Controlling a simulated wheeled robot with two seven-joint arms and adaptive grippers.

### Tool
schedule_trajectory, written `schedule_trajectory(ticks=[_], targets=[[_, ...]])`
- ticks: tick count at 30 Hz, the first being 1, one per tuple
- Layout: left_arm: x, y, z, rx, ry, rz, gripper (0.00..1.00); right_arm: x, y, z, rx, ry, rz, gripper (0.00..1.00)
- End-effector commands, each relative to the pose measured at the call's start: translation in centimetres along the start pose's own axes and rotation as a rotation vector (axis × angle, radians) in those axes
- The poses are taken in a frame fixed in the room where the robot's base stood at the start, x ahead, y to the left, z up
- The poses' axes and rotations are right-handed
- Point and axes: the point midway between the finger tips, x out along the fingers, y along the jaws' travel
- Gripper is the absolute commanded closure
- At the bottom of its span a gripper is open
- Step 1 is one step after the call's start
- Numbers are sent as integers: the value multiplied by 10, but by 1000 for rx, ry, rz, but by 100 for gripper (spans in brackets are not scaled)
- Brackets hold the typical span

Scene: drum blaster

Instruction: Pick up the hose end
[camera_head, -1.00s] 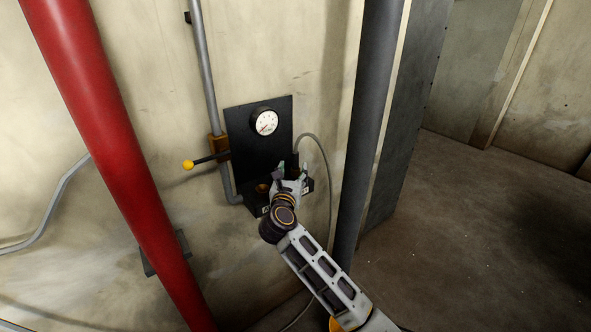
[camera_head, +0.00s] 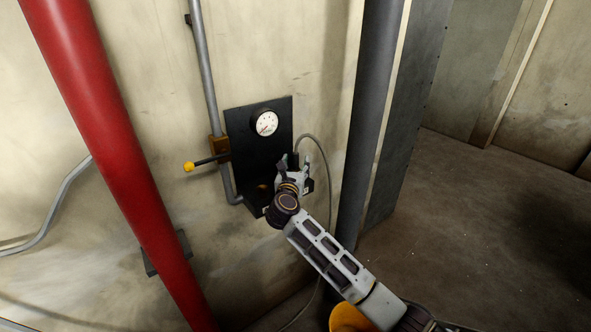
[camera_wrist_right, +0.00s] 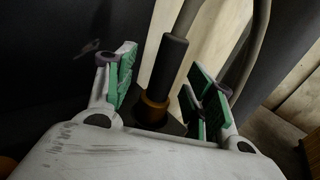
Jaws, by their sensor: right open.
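The hose end (camera_wrist_right: 169,66) is a black cylinder in the right wrist view. It stands upright in a brass-coloured fitting (camera_wrist_right: 153,108). My right gripper (camera_wrist_right: 160,85) is open, with its green-padded fingers on either side of the hose end and visible gaps to it. In the head view my right gripper (camera_head: 291,163) is at the shelf of the black wall panel (camera_head: 242,140). The grey hose (camera_head: 328,165) arcs from the panel's right side and hangs down the wall. My left gripper is not in view.
A pressure gauge (camera_head: 264,123) is on the panel. A lever with a yellow knob (camera_head: 188,167) sticks out to its left. A red pipe (camera_head: 107,140) stands at left and a dark grey post (camera_head: 371,110) at right. Open floor (camera_head: 480,240) lies to the right.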

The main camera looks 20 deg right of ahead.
Motion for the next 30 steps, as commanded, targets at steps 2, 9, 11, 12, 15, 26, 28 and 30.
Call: schedule_trajectory(ticks=[2,9,11,12,15,26,28,30], targets=[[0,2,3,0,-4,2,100,2,0,0,-1,0,0,46],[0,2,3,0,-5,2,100,2,0,0,0,0,0,46],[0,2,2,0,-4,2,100,2,0,0,0,0,0,46],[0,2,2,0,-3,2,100,2,0,0,0,0,0,46],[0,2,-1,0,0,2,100,2,0,0,0,0,0,46],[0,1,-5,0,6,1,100,2,0,0,0,0,0,91],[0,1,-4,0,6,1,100,2,0,0,0,0,0,100],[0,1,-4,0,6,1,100,2,0,0,1,-1,0,100]])
